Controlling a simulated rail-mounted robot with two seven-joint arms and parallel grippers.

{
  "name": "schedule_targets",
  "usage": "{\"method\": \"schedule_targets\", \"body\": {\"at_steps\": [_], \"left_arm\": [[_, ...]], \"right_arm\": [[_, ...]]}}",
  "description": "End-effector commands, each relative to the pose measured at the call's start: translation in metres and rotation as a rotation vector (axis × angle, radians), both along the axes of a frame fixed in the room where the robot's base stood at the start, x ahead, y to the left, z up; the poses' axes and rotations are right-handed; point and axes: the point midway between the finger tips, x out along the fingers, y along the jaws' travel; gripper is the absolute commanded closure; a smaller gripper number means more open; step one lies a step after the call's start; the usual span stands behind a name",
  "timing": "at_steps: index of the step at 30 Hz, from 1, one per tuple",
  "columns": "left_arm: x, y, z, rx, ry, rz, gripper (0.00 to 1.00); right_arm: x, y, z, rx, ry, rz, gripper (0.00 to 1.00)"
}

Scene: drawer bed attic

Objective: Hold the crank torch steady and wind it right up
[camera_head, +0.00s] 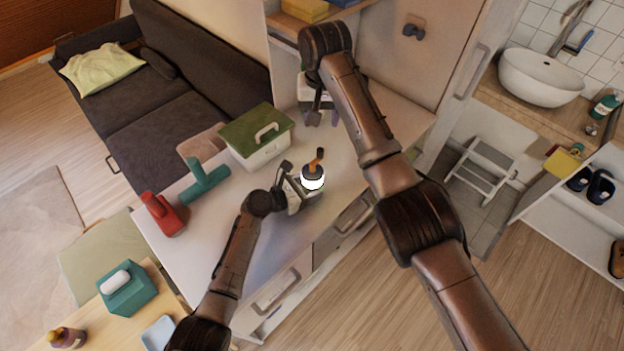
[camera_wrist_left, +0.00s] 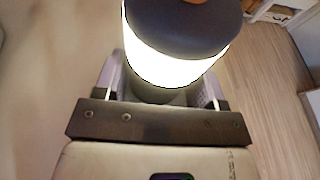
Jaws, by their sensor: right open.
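The crank torch (camera_head: 313,181) stands on the pale worktop, with a dark cap, a glowing white band and an orange-brown crank handle (camera_head: 319,156) on top. It fills the upper middle of the left wrist view (camera_wrist_left: 176,52), its band lit. My left gripper (camera_head: 304,194) has its fingers on both sides of the torch's lower body and appears closed on it; the contact is partly hidden. My right gripper (camera_head: 316,112) is open and empty, farther back over the worktop, apart from the torch. My right arm hides some of the worktop beside it.
A green-lidded box (camera_head: 258,150) stands left of the torch. A teal tool (camera_head: 205,182) and a red tool (camera_head: 162,214) lie farther left on the worktop (camera_head: 258,205). A tall cabinet (camera_head: 405,62) stands behind. The worktop in front of the box is clear.

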Motion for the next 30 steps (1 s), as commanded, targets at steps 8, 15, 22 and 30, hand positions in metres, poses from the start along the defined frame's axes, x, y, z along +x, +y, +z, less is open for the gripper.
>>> {"method": "schedule_targets", "body": {"at_steps": [8, 15, 22, 30], "left_arm": [[0.0, 0.0, 0.0, 0.0, 0.0, 0.0, 0.1], [0.0, 0.001, 0.0, 0.0, 0.0, 0.0, 0.1], [-0.011, 0.016, 0.005, 0.001, -0.002, 0.0, 0.1], [-0.037, 0.054, 0.019, 0.001, -0.002, 0.001, 0.1]], "right_arm": [[0.0, 0.0, 0.0, 0.0, 0.0, 0.0, 0.5], [0.0, 0.0, 0.0, 0.0, 0.0, 0.0, 0.5], [0.0, 0.0, 0.0, 0.0, 0.0, 0.0, 0.5], [0.0, 0.0, 0.0, 0.0, 0.0, 0.0, 0.5]]}}
